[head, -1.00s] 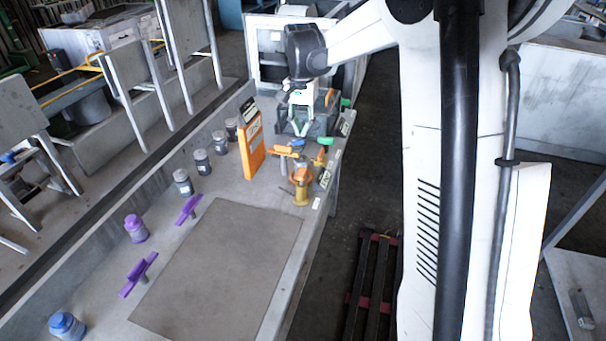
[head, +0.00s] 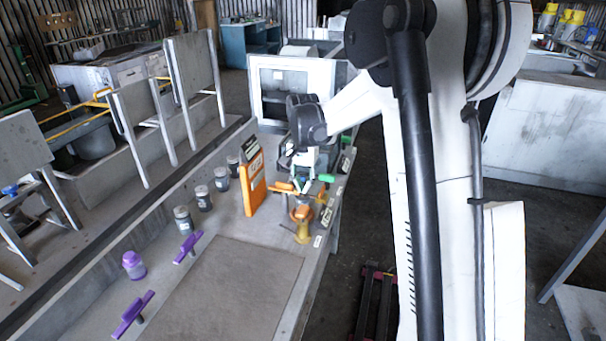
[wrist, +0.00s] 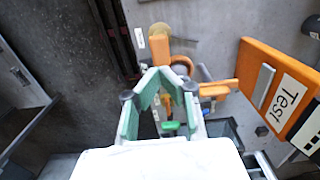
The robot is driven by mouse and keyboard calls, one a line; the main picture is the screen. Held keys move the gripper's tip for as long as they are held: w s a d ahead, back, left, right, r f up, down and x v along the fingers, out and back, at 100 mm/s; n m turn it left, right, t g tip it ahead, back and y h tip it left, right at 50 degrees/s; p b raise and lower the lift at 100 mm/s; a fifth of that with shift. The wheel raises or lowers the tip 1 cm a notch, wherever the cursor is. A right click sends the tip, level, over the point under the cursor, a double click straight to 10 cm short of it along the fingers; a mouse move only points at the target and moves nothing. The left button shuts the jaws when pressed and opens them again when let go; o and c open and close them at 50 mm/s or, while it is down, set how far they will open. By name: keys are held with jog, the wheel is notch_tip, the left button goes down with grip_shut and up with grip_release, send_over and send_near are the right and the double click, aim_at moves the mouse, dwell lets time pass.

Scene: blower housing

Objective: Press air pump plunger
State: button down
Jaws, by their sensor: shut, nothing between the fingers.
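A yellow cylinder with an orange ring-like part on top (head: 301,213) stands near the right edge of the bench. I cannot tell surely whether this is the air pump and its plunger. Orange handles (head: 284,187) and a green piece (head: 326,178) are just behind it. My gripper (head: 303,178) is above and behind these, partly hidden by its own wrist. In the wrist view my gripper (wrist: 158,72) has its green-padded fingertips together, empty, near the orange ring (wrist: 181,66). The orange-yellow cylinder (wrist: 159,40) lies beyond the tips, and orange handles (wrist: 218,87) are to the right.
An orange panel (head: 253,183) marked "Test" stands upright left of the gripper; it also shows in the wrist view (wrist: 280,85). Several jars (head: 203,198) and purple handles (head: 188,248) line the bench. A flat grey mat (head: 230,290) is bare.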

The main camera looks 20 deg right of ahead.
aim_at(303, 209)
notch_tip(303, 209, down, 7)
jog(key=shift+r, duration=0.1)
dwell(0.5)
notch_tip(303, 209, down, 4)
jog(key=shift+r+b, duration=0.2)
jog(key=shift+b, duration=1.05)
jog(key=shift+r, duration=0.1)
notch_tip(303, 209, up, 14)
jog(key=p, duration=0.1)
dwell(0.5)
dwell(0.9)
